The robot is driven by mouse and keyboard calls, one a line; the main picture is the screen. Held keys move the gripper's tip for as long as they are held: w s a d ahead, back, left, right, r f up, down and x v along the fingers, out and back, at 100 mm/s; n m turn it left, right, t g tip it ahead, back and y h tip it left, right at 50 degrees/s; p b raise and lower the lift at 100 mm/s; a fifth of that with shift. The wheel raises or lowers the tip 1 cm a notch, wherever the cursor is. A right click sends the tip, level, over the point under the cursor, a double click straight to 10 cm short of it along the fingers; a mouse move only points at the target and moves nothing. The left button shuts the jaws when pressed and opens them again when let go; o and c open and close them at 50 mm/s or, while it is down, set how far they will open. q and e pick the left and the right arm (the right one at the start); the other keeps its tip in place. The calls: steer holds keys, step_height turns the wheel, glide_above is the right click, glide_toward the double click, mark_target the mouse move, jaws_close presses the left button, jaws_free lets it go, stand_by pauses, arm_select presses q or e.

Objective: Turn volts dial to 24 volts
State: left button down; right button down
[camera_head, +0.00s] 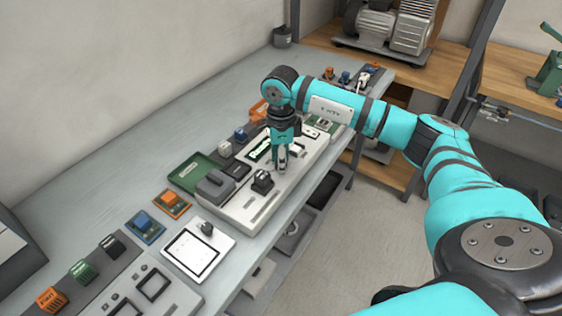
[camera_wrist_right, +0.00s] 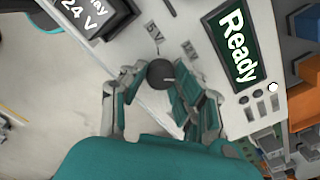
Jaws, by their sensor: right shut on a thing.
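The volts dial (camera_wrist_right: 160,73) is a round dark knob on a light panel in the right wrist view. A pale mark on its face points toward the right of that picture. A "5V" label (camera_wrist_right: 154,36) sits above the dial, and a second label (camera_wrist_right: 188,49), too blurred to read surely, sits up and to the right. My right gripper (camera_wrist_right: 159,80) has its fingers on either side of the dial, shut on it. My left gripper is not in view.
A green "Ready" display (camera_wrist_right: 235,45) is right of the dial. A black block marked "24 V" (camera_wrist_right: 90,15) stands at upper left. In the head view, a grey device (camera_head: 215,187) and a white tablet-like panel (camera_head: 197,250) lie nearer on the bench (camera_head: 130,187).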

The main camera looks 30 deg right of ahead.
steer(key=shift+w+r+m+b, duration=0.15)
steer(key=shift+m+b, duration=0.2)
steer(key=shift+m, duration=1.85)
steer(key=c, duration=1)
jaws_free()
step_height(320, 180, up, 12)
steer(key=shift+f, duration=0.1)
